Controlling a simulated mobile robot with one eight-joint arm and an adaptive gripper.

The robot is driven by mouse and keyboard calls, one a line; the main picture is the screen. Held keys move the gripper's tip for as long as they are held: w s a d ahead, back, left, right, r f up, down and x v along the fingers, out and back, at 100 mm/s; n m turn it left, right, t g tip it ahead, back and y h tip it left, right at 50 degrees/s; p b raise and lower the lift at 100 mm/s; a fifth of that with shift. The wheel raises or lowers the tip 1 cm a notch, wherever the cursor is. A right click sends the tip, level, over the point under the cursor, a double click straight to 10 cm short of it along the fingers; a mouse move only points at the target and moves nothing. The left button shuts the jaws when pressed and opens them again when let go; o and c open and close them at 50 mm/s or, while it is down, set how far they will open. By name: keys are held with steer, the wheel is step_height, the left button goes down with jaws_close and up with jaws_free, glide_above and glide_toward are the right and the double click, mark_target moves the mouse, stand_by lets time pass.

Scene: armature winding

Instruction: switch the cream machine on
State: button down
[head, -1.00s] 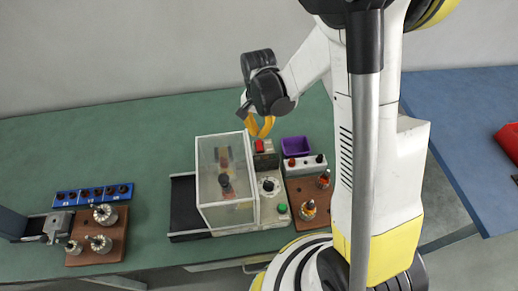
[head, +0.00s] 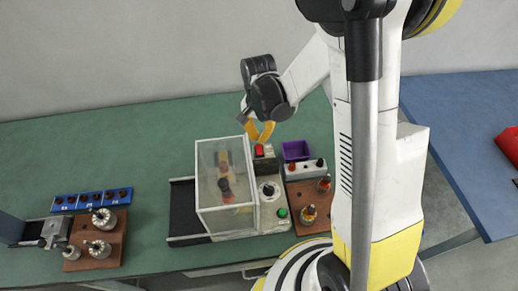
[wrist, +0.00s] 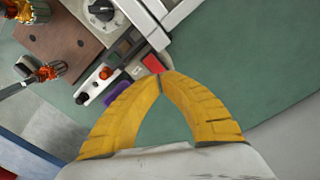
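The cream machine (head: 271,215) stands on the green bench, with a clear cover (head: 215,208) over its left part. Its red switch (head: 259,151) is at the far end of the panel, and a dial (head: 269,189) and a green button (head: 282,212) are nearer. In the wrist view the red switch (wrist: 152,63) shows just past my fingertips, bright red. My gripper (wrist: 163,75) has its yellow fingers together at the tips, with nothing between them. In the head view my gripper (head: 262,139) is right above the switch; I cannot tell whether it touches.
A purple bin (head: 295,150) and a white box with knobs (head: 305,169) stand right of the machine. A brown board (head: 302,196) holds small parts. A blue strip (head: 91,199) and another brown board (head: 104,251) lie at left. The bench behind the machine is clear.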

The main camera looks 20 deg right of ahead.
mark_target(259, 146)
steer(key=shift+f+b, duration=1.8)
steer(key=shift+f, duration=0.2)
stand_by(1.1)
steer(key=shift+r, duration=0.15)
steer(key=shift+r+p, duration=2.4)
steer(key=shift+r, duration=1.05)
steer(key=shift+f, duration=0.1)
